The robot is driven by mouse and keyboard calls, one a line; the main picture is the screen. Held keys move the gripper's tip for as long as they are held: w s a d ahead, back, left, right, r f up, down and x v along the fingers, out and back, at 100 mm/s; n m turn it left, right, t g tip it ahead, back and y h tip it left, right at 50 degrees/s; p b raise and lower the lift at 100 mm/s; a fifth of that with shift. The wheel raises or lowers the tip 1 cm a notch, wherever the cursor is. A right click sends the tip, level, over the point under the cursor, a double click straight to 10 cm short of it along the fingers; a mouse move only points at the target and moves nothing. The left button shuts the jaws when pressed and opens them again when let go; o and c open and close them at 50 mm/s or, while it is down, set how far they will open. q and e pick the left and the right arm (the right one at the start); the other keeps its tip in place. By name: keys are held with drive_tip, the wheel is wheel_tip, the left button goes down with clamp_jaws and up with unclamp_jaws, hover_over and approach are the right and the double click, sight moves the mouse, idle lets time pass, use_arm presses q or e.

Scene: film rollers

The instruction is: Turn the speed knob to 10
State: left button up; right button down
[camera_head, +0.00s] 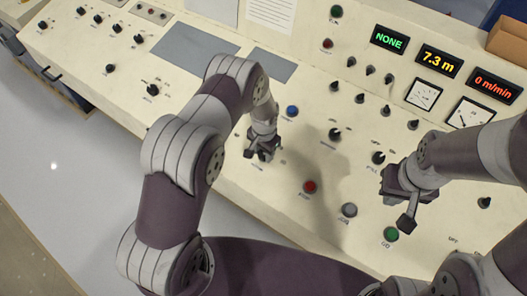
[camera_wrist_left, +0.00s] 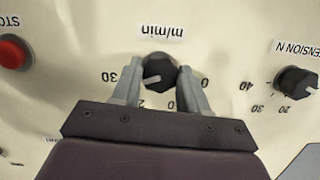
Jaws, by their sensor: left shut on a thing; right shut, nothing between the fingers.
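The speed knob (camera_wrist_left: 158,72) is a black round knob with a pale pointer line, below an upside-down "m/min" label (camera_wrist_left: 160,31) in the left wrist view. Its pointer lies toward the lower left. An upside-down "30" shows left of it; other scale figures are partly hidden by the fingers. My left gripper (camera_wrist_left: 159,84) is shut on the knob, one finger on each side. In the head view this gripper (camera_head: 260,154) is down at the panel and hides the knob. My right gripper (camera_head: 406,222) is shut and empty above the panel's right part. A red display (camera_head: 494,86) reads "0 m/min".
A red button (camera_head: 310,186) and a blue button (camera_head: 292,111) are near the left gripper. The tension knob (camera_wrist_left: 297,80) is right of it in the wrist view. Grey (camera_head: 349,210) and green (camera_head: 391,234) buttons lie near the right gripper.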

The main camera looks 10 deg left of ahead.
use_arm(q)
drive_tip(key=n+b, duration=0.2)
drive_tip(key=n, duration=0.2)
drive_tip(key=shift+w+h, duration=0.15)
drive_tip(key=shift+h, duration=0.25)
drive_tip(key=n+h+b, duration=0.1)
drive_tip(key=n+b, duration=0.1)
drive_tip(key=n, duration=0.2)
drive_tip(key=shift+a, duration=0.1)
drive_tip(key=n+h+b, duration=0.1)
drive_tip(key=n, duration=0.4)
drive_tip(key=shift+t+b, duration=0.3)
drive_tip(key=shift+b, duration=0.1)
drive_tip(key=n+t+b, duration=0.1)
drive_tip(key=n, duration=0.4)
drive_tip(key=shift+a+r+h+b, duration=0.1)
drive_tip(key=shift+h+b, duration=0.2)
drive_tip(key=shift+b, duration=0.05)
drive_tip(key=shift+n, duration=0.3)
drive_tip(key=o, duration=1.1)
drive_tip(key=shift+c, duration=0.2)
